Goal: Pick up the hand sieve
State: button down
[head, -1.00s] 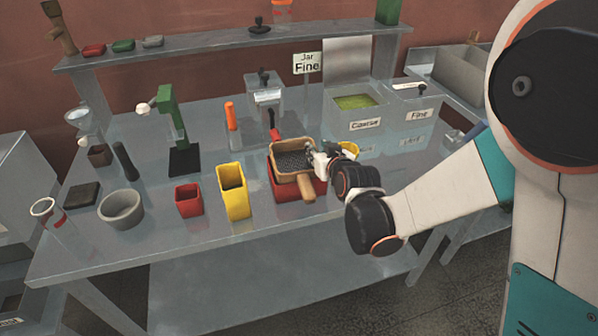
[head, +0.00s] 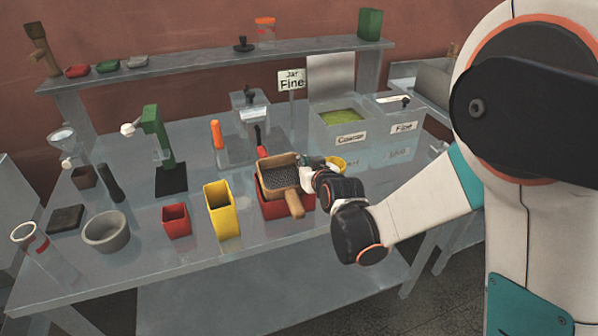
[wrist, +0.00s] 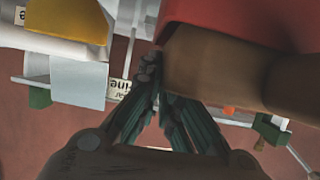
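The hand sieve (head: 279,174) has a square wooden frame, a dark mesh and a short wooden handle pointing to the front. It is over a red container (head: 271,210) near the table's front edge. I cannot tell whether they touch. My gripper (head: 307,163) is at the sieve's right side, small and partly hidden in the head view. In the wrist view my gripper (wrist: 156,72) has its dark fingers drawn close together at the edge of the brown sieve (wrist: 215,70). The sieve hides part of one finger, and its wall appears held between them.
A yellow container (head: 222,212) and a smaller red one (head: 176,221) stand left of the sieve. A yellow bowl (head: 338,163) is just behind my gripper. Bins labelled Coarse (head: 349,139) and Fine (head: 403,128) stand at the back right. The table's front strip is clear.

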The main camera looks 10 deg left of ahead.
notch_tip(320, 180, up, 19)
jog(key=p, duration=1.3)
jog(key=n+g+y+b, duration=0.3)
jog(key=b, duration=0.7)
send_over(291, 159)
jog(key=s+d, duration=0.2)
jog(key=d, duration=0.1)
jog(key=f, duration=1)
jog(key=shift+w+d, duration=0.1)
jog(key=shift+d, duration=0.1)
jog(key=shift+a+f+n+g+y+b, duration=0.3)
jog(key=shift+a+f+n+g+b, duration=0.3)
jog(key=shift+n+b, duration=0.45)
jog(key=shift+d+f+b, duration=0.15)
jog(key=shift+f+b, duration=2.05)
jog(key=shift+f, duration=1)
jog(key=shift+f+b, duration=0.45)
jog(key=shift+f, duration=0.1)
jog(key=c, duration=1.7)
grip_release()
jog(key=v, duration=1.2)
jog(key=shift+w+r, duration=0.15)
